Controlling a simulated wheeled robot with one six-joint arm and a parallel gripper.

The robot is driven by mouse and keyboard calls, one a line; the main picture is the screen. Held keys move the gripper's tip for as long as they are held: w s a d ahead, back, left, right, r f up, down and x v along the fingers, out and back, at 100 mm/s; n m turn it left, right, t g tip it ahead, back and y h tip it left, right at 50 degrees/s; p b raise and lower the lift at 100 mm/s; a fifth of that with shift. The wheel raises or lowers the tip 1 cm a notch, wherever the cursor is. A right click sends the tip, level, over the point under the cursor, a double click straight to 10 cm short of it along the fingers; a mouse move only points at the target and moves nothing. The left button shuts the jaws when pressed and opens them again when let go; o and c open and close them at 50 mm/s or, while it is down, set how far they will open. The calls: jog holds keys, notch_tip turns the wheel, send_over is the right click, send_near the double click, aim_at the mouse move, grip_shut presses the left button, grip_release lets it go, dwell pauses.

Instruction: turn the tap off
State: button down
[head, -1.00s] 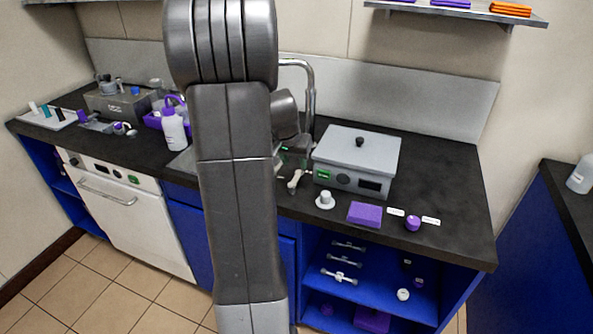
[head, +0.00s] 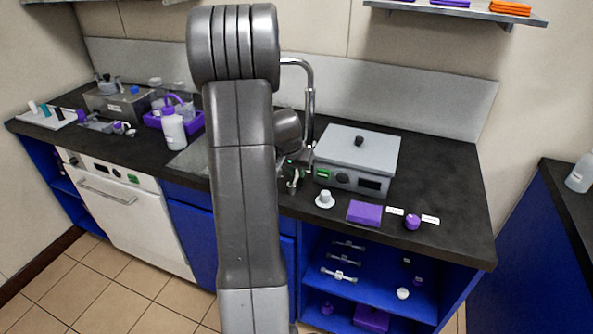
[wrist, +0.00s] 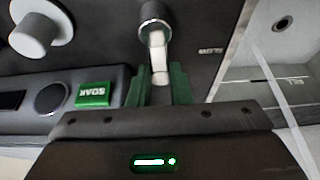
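The tap's curved metal spout (head: 310,85) rises behind the sink, partly hidden by my arm. In the wrist view the tap's handle is a pale lever (wrist: 157,50) projecting from a round metal base. My gripper (wrist: 160,82) has its two green fingers on either side of the lever's free end. The space between the fingers is about as wide as the lever, and I cannot tell whether they press on it. In the head view my gripper (head: 291,170) is small, dark and partly hidden beside the grey device. No running water can be made out.
The sink (head: 190,160) is left of my arm.

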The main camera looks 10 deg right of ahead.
jog(key=shift+a, duration=0.1)
jog(key=shift+w+a+r+n+y+p, duration=0.15)
jog(key=shift+n+y+p, duration=0.15)
jog(key=shift+n+p, duration=0.4)
jog(key=shift+w+a+n+y, duration=0.1)
jog(key=shift+a+n+y, duration=0.15)
jog(key=shift+n, duration=0.55)
jog(key=c, duration=1.3)
grip_release()
jog(key=v, duration=1.3)
jog(key=shift+s+r, duration=0.1)
jog(key=shift+s, duration=0.35)
